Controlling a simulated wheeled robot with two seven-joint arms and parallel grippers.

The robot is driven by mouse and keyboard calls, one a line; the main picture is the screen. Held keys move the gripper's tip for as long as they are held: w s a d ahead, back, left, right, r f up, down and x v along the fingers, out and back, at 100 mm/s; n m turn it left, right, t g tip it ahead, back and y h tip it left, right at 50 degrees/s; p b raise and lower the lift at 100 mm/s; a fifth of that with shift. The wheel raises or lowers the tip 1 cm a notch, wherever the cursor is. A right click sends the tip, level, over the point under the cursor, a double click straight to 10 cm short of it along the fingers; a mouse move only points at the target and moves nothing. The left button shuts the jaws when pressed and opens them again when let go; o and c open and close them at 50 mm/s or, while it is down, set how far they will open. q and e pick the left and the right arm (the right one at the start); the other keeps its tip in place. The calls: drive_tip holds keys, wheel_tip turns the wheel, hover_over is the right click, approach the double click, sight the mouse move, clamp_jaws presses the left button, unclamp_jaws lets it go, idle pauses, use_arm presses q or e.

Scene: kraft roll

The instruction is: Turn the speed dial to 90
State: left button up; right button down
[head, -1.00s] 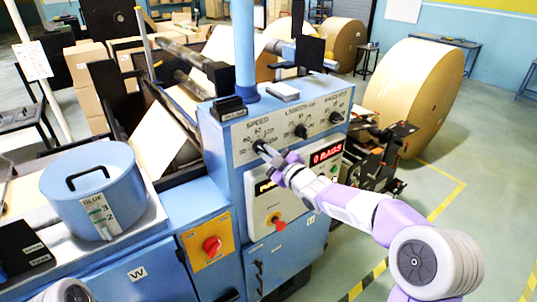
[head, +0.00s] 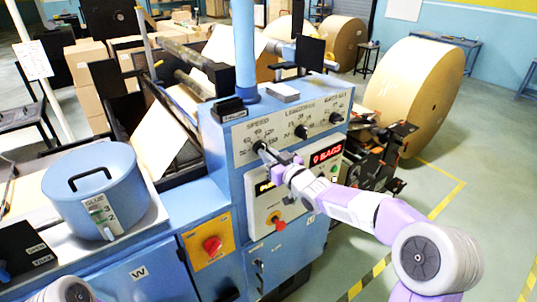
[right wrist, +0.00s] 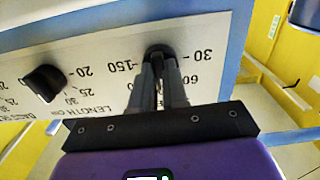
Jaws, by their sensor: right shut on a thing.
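The speed dial (head: 258,146) is a small black knob under the word SPEED on the pale panel of the blue machine. My right gripper (head: 262,148) reaches it from the lower right and is shut on it. In the right wrist view the dial (right wrist: 158,51) shows as a dark round knob between the two grey fingertips (right wrist: 158,70). The printed 30, 60 and 150 are readable around it there. The fingers cover part of the knob and scale, so I cannot tell which number it points to. My left gripper is out of view.
The length dial (head: 302,131) and another black knob (head: 335,118) sit right of the speed dial. Below are a red BAGS display (head: 326,155) and a red button (head: 279,225). A blue glue pot (head: 95,190) stands left. A large kraft roll (head: 418,95) stands behind right.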

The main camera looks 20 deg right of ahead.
idle(0.3)
drive_tip(key=c, duration=1.1)
unclamp_jaws()
drive_tip(key=shift+c, duration=0.2)
drive_tip(key=b+v, duration=0.1)
drive_tip(key=v, duration=0.6)
drive_tip(key=shift+s, duration=0.3)
drive_tip(key=shift+d, duration=0.1)
